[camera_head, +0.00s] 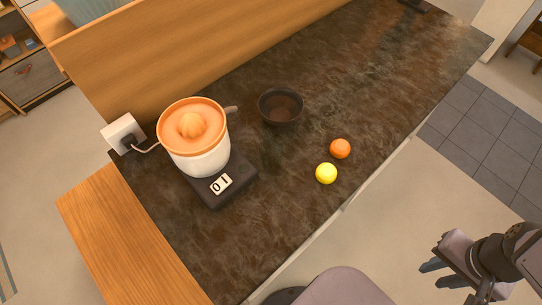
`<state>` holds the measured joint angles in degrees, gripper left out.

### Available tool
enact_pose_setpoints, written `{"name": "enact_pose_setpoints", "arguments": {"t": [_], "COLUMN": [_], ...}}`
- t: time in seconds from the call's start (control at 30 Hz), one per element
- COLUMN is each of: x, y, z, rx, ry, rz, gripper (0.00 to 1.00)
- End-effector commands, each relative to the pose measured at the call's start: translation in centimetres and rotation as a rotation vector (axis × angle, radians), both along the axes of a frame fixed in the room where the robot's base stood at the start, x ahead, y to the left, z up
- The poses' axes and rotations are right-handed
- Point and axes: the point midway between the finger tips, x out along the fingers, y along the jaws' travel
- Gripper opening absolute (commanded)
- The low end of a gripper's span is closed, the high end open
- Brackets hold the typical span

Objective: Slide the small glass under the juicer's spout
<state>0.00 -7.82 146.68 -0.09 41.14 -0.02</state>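The juicer (200,155) stands at the left of the dark counter, with an orange reamer top and a white body. Its spout (232,109) sticks out to the right, over the counter. I cannot make out a small glass in this view; the area under the spout shows no clear vessel. A dark round bowl (281,107) stands to the right of the spout, apart from it. My gripper (431,275) is at the lower right, off the counter's front edge and far from the juicer. Its fingers look apart, with nothing between them.
An orange (340,148) and a yellow lemon (326,173) lie near the counter's front edge. A wooden panel (190,45) bounds the back. The counter (390,75) is clear at right.

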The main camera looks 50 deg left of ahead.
Motion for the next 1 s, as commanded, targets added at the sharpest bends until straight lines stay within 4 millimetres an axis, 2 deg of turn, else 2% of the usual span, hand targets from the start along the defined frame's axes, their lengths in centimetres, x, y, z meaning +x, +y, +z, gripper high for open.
{"name": "enact_pose_setpoints", "arguments": {"t": [0.03,0.1,0.27,0.47,0.67,0.87,1.0], "x": [0.0,0.0,-0.2,-2.0,-3.7,-4.6,-5.9], "y": [0.1,0.3,2.2,6.8,12.9,21.0,26.6], "z": [0.0,0.1,0.3,0.0,0.1,1.3,2.7], "rx": [0.000,0.000,0.000,-0.009,-0.025,-0.018,-0.005], "ry": [0.000,0.000,0.004,0.054,0.080,0.039,0.009], "rz": [0.002,0.014,0.098,0.327,0.614,0.880,1.035], "gripper": [0.12,0.00,0.00,0.00,0.00,0.00,0.00]}}
